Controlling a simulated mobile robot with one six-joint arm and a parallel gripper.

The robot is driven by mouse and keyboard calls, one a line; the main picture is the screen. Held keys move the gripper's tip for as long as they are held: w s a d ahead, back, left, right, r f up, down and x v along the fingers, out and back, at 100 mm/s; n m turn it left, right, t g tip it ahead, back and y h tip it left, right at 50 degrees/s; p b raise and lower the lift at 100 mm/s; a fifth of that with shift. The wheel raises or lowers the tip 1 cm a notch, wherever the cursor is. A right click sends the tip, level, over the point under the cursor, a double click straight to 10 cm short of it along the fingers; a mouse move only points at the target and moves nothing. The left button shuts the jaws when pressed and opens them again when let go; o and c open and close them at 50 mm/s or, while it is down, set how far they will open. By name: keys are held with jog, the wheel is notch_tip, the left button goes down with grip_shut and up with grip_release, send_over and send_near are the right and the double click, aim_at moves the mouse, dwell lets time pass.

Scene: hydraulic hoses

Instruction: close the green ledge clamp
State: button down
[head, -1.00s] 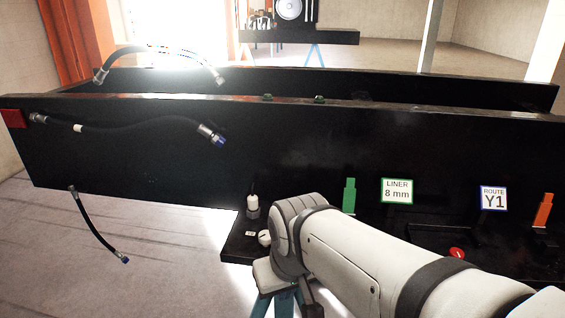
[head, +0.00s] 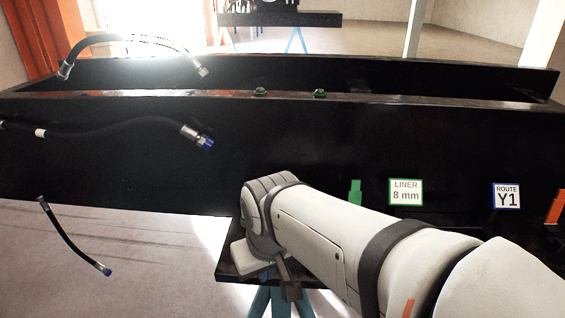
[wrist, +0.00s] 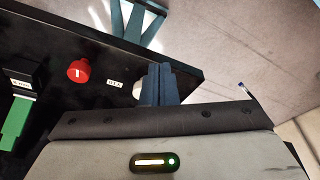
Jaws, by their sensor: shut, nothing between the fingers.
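The green clamp (head: 355,192) shows as an upright green piece against the black beam, left of the LINER 8 mm sign. My arm hides its lower part in the head view. In the wrist view the green clamp (wrist: 17,122) is at the left edge, with a dark block and a small label at its upper end. My gripper (wrist: 158,80) is shut and empty, over the edge of the black shelf. It is to the right of the clamp in that view and apart from it. I cannot tell from these frames whether the clamp is open.
A red knob (wrist: 78,70) and a small white tag (wrist: 115,83) are on the black shelf (wrist: 55,35) between clamp and gripper. Black hoses (head: 120,128) hang at the left of the beam (head: 290,140). An orange piece (head: 556,208) stands at the far right.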

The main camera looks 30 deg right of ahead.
jog(key=w+d+g+h, duration=0.2)
jog(key=d+g+h, duration=0.1)
jog(key=d, duration=0.3)
jog(key=n+g+h+p, duration=0.2)
jog(key=g+h, duration=0.2)
jog(key=h, duration=0.9)
send_near(342, 183)
notch_tip(342, 183, up, 2)
jog(key=s+a, duration=0.2)
jog(key=s, duration=0.1)
jog(key=p+x, duration=0.1)
jog(key=x, duration=0.2)
jog(key=p+x, duration=0.1)
jog(key=x, duration=0.2)
jog(key=p+x, duration=0.1)
jog(key=x, duration=0.2)
jog(key=shift+w+d+r, duration=0.1)
jog(key=shift+w+d, duration=0.15)
jog(key=shift+d, duration=0.25)
